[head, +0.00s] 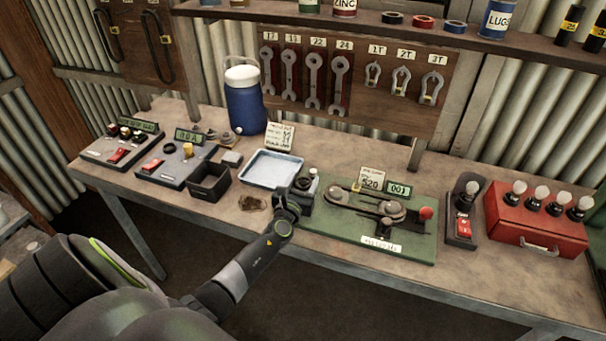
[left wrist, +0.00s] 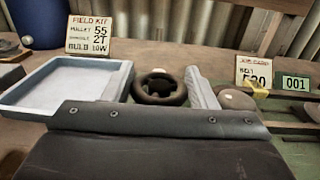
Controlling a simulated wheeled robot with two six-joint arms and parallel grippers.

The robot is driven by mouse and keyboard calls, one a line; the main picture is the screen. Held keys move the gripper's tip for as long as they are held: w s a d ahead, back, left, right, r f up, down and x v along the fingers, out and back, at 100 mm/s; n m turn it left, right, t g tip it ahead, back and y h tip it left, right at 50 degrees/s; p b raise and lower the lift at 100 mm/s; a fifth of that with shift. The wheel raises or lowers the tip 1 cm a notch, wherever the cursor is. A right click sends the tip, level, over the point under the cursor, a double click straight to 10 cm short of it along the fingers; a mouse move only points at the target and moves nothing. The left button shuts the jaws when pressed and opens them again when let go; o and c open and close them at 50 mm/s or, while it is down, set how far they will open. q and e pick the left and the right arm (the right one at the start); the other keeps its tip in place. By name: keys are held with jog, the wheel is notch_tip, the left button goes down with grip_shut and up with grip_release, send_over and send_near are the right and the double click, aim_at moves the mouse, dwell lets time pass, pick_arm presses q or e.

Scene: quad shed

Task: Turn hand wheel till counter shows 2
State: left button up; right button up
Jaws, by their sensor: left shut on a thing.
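A small black hand wheel (head: 304,183) stands at the left end of the green board (head: 330,243). It shows as a dark ring in the left wrist view (left wrist: 160,90). My right gripper is out of view.
A pale blue tray (head: 272,168) lies just left of the wheel. A belt with pulleys (head: 366,208) and a red knob (head: 425,213) are on the board to the right. A black bin (head: 208,182) and a red bulb case (head: 535,222) stand farther out.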

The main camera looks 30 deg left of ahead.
pick_arm(q)
jog(key=shift+w+r+n+g+y+p, duration=0.1)
jog(key=shift+r+n+g+y+p, duration=0.1)
jog(key=shift+n+y, duration=0.3)
jog(key=shift+r+n+g+y+p, duration=0.1)
jog(key=shift+n+g+y+p, duration=0.15)
jog(key=shift+y, duration=0.35)
jog(key=shift+y, duration=0.3)
jog(key=o, duration=0.7)
jog(key=shift+c, duration=0.2)
jog(key=o, duration=0.3)
jog(key=shift+f, duration=0.2)
